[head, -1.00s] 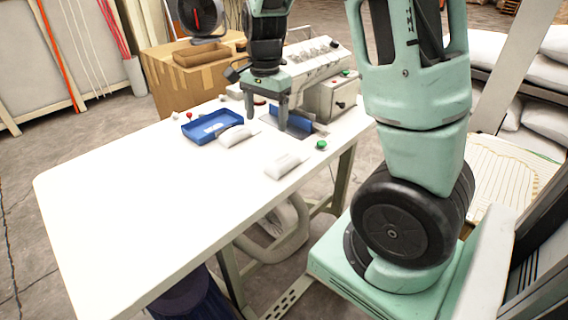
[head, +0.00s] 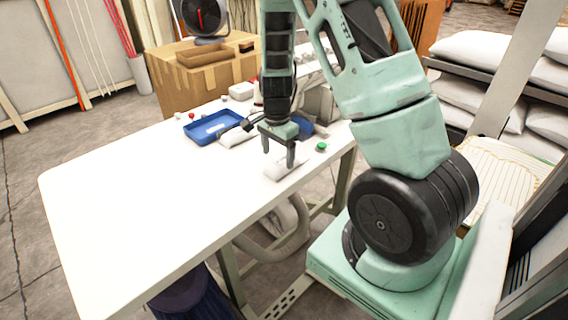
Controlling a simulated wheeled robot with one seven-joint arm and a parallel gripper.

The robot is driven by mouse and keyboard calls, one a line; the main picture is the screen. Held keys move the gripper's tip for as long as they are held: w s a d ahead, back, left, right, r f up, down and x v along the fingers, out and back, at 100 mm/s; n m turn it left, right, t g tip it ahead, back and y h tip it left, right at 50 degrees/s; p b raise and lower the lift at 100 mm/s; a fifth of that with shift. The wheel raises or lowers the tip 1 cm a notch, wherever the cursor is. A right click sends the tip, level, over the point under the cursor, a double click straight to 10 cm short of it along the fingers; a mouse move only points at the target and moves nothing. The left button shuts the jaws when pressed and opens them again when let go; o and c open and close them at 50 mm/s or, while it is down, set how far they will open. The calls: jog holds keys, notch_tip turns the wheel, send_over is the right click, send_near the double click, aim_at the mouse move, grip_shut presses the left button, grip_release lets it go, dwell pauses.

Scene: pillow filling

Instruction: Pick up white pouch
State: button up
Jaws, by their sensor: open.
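A small white pouch (head: 284,170) lies on the white table (head: 130,200) near its right edge. My gripper (head: 278,158) points down over this pouch, its two fingers apart and nothing between them that I can make out. The fingers partly cover the pouch, and I cannot tell whether they touch it.
The blue tray (head: 196,136) sits at the back of the table. A green button (head: 321,147) is right of my gripper. A machine behind is mostly hidden by my arm. A cardboard box (head: 165,95) stands beyond the table. The table's left part is clear.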

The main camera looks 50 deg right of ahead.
aim_at(279, 161)
jog(key=shift+w+d+f+p, duration=0.15)
jog(key=shift+f+p, duration=0.15)
jog(key=shift+f, duration=0.85)
jog(key=shift+s+d+f+p, duration=0.15)
jog(key=shift+f+p, duration=0.1)
jog(key=shift+f, duration=0.9)
jog(key=shift+w, duration=0.1)
jog(key=c, duration=1.1)
